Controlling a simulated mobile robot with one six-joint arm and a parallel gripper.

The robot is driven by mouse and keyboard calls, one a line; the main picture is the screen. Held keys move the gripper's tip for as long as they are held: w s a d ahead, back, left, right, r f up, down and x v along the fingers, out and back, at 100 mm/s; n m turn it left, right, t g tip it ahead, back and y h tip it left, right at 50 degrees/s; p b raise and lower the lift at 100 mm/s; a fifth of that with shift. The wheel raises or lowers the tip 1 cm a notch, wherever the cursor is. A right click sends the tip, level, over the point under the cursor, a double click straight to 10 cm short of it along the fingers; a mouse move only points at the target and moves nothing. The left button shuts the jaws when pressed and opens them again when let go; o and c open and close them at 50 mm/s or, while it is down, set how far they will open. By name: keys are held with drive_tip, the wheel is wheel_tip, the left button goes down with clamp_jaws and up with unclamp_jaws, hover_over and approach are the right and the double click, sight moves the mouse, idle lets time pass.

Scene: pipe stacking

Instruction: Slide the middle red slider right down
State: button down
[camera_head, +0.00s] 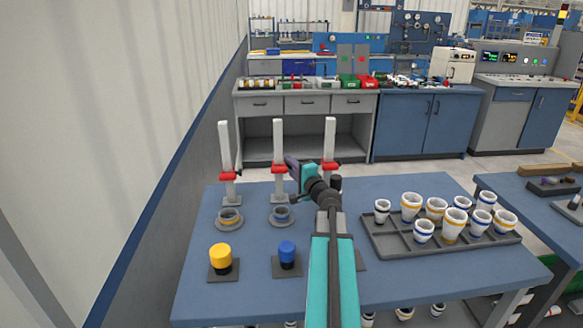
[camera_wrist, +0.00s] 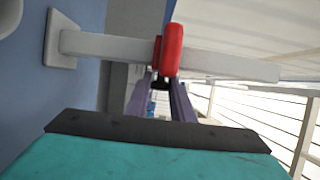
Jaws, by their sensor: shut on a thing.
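Three upright white posts stand along the far edge of the table, each with a red slider. The middle red slider (camera_head: 279,169) sits partway up the middle post (camera_head: 278,140). In the wrist view this slider (camera_wrist: 172,50) is around the post (camera_wrist: 110,45), about midway along it, with the post's base plate (camera_wrist: 60,38) at the left. My gripper (camera_head: 291,164) reaches the middle slider from the right. Its purple fingers (camera_wrist: 161,85) are shut on the slider's near end. The left slider (camera_head: 229,175) and right slider (camera_head: 329,165) are also partway up their posts.
Ring stands (camera_head: 229,219) and yellow (camera_head: 220,256) and blue (camera_head: 287,251) buttons lie on the blue table (camera_head: 195,290) in front of the posts. A grey tray (camera_head: 385,248) of several white cups stands at the right. My arm hides part of the table.

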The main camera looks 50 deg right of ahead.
drive_tip(key=shift+f+b, duration=1.05)
drive_tip(key=shift+f, duration=0.25)
drive_tip(key=c, duration=1.6)
unclamp_jaws()
drive_tip(key=shift+o, duration=0.2)
drive_tip(key=shift+s+r, duration=0.1)
drive_tip(key=v, duration=0.8)
drive_tip(key=shift+r+p, duration=0.2)
drive_tip(key=shift+p, duration=0.25)
